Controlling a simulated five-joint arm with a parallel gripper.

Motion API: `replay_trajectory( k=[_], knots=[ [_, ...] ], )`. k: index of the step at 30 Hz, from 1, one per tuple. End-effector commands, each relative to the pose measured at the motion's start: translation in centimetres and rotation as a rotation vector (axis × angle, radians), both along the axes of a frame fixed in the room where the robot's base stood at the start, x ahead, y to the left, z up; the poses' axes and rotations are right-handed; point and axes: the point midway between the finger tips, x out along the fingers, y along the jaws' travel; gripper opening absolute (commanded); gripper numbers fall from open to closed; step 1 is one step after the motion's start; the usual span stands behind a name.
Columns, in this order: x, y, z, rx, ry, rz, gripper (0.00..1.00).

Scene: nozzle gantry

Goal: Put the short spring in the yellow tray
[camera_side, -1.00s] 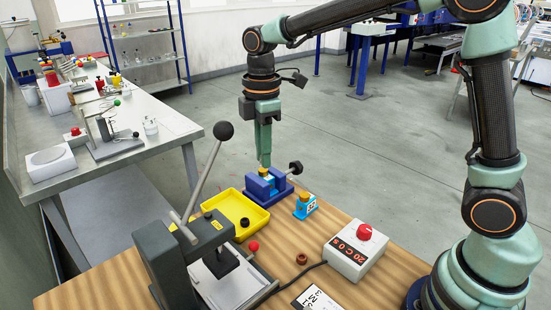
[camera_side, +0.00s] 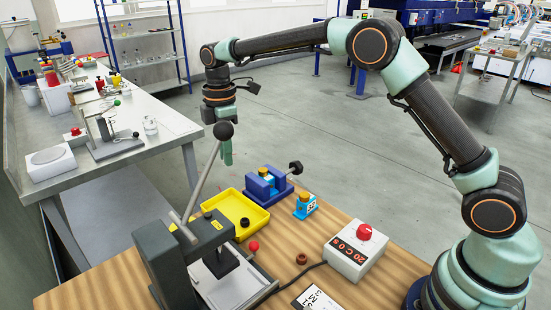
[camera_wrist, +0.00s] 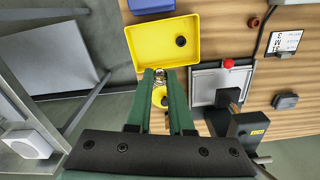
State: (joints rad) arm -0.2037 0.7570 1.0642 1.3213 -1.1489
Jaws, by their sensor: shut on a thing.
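My gripper (camera_side: 227,163) is raised over the left part of the yellow tray (camera_side: 259,222), pointing down and clear of it. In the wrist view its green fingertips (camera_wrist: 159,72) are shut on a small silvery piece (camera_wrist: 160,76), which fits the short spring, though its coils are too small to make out. A yellow bit with a dark spot shows between the fingers behind it; I cannot tell what it is. The tray (camera_wrist: 132,50) lies just beyond the fingertips in the wrist view. It holds one small black round piece (camera_wrist: 180,41).
A blue vice (camera_side: 262,188) holding a nozzle block stands behind the tray. A small blue block with a brass top (camera_side: 304,207) is to its right. The lever press (camera_side: 165,258) stands in front, its handle (camera_side: 224,131) rising close to my gripper. A red-knobbed control box (camera_side: 352,256) sits at right.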

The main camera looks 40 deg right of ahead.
Motion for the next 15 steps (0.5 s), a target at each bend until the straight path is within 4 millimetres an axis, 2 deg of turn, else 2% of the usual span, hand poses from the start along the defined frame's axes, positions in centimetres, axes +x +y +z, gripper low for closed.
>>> replay_trajectory(
  k=[1,9,15],
  knots=[
    [-0.1,0.0,-1.4,-0.001,0.005,0.0,0.0],
    [-0.1,0.0,-8.0,-0.001,0.004,0.0,0.0],
    [-0.1,0.0,-11.2,-0.001,0.002,-0.001,0.0]
  ],
)
